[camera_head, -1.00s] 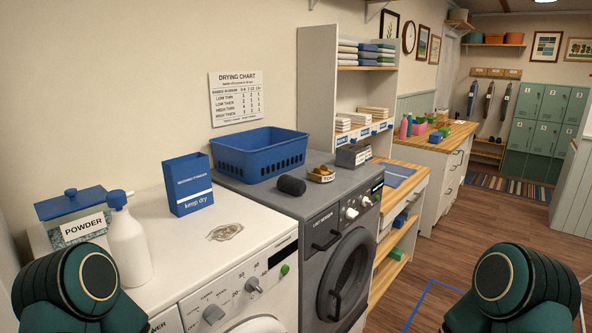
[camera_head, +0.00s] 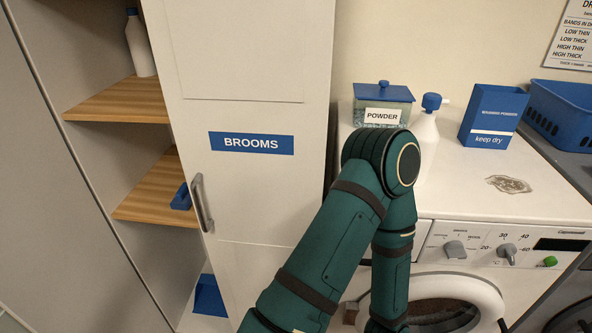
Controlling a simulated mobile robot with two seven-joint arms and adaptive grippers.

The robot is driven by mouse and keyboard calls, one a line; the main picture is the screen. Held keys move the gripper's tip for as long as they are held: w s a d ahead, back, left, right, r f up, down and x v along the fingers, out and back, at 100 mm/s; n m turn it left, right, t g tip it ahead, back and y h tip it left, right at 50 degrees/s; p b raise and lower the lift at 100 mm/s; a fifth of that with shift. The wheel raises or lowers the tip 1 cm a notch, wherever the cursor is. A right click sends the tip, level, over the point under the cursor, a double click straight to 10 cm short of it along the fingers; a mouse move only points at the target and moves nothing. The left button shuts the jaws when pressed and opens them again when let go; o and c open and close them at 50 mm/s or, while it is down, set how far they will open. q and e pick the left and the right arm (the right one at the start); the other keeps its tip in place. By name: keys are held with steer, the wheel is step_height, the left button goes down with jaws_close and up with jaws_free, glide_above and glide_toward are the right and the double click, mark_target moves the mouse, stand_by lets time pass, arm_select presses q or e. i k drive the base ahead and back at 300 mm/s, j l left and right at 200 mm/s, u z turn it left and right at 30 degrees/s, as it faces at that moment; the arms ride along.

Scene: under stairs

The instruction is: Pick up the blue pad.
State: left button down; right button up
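A small blue object (camera_head: 181,197) lies on the lower wooden shelf inside the open cabinet, partly behind the cabinet door edge. A larger blue object (camera_head: 209,297) stands low in the same cabinet, partly hidden by the door. I cannot tell whether either is the blue pad. My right gripper is not in view either.
The cabinet door (camera_head: 252,190) marked BROOMS has a metal handle (camera_head: 201,203). A white bottle (camera_head: 140,45) stands on the upper shelf (camera_head: 117,100).

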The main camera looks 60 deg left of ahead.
mark_target(183, 201)
steer(key=u, duration=2.7)
steer(key=z, duration=1.7)
steer(key=u, duration=1.65)
steer(key=i+j+z, duration=0.1)
steer(key=z, duration=0.15)
steer(key=j, duration=0.1)
